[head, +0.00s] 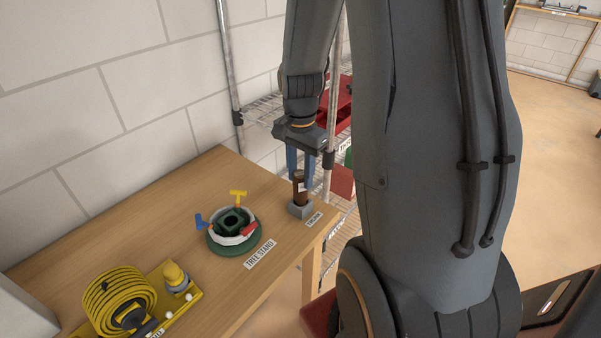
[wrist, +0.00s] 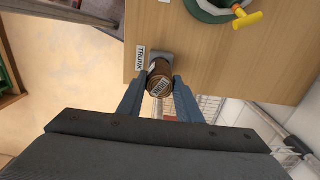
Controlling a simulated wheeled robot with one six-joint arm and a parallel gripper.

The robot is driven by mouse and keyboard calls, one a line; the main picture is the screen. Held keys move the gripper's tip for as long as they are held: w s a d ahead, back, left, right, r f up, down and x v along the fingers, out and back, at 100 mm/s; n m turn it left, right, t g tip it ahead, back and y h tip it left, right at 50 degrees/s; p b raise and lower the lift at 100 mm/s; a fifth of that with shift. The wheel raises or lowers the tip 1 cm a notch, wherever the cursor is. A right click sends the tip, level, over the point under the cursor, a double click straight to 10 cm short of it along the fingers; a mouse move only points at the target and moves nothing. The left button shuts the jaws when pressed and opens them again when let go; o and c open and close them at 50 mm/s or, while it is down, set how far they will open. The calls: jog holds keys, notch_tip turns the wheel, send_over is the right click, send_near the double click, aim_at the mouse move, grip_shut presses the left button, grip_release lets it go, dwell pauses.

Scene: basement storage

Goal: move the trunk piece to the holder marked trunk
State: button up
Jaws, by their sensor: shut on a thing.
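The trunk piece (head: 299,187) is a brown upright cylinder with a pale label. The holder is partly hidden behind the trunk in the wrist view (wrist: 164,56). A TRUNK label (head: 314,219) lies beside the holder.
A green and white tree stand (head: 232,240) with coloured screws stands left of the holder, behind its TREE STAND label (head: 260,254). A coiled yellow hose (head: 118,300) and a yellow tray lie at the front left. A wire shelf with red bins (head: 342,180) stands behind the table.

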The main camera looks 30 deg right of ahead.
jog(key=shift+f+b, duration=0.35)
jog(key=shift+f, duration=0.45)
jog(key=o, duration=1.3)
jog(key=shift+c, duration=0.2)
jog(key=shift+r, duration=0.15)
jog(key=shift+r+b, duration=0.65)
jog(key=shift+r, duration=3.15)
jog(key=s+a+f+n, duration=0.1)
jog(key=s+a+n, duration=0.2)
jog(key=a+n, duration=0.3)
jog(key=s+a+f+n+t, duration=0.1)
jog(key=s+a+f+n, duration=0.1)
jog(key=s+a+n, duration=0.2)
jog(key=a+n, duration=0.2)
jog(key=n, duration=0.2)
jog(key=shift+s+a, duration=0.3)
jog(key=shift+a, duration=0.1)
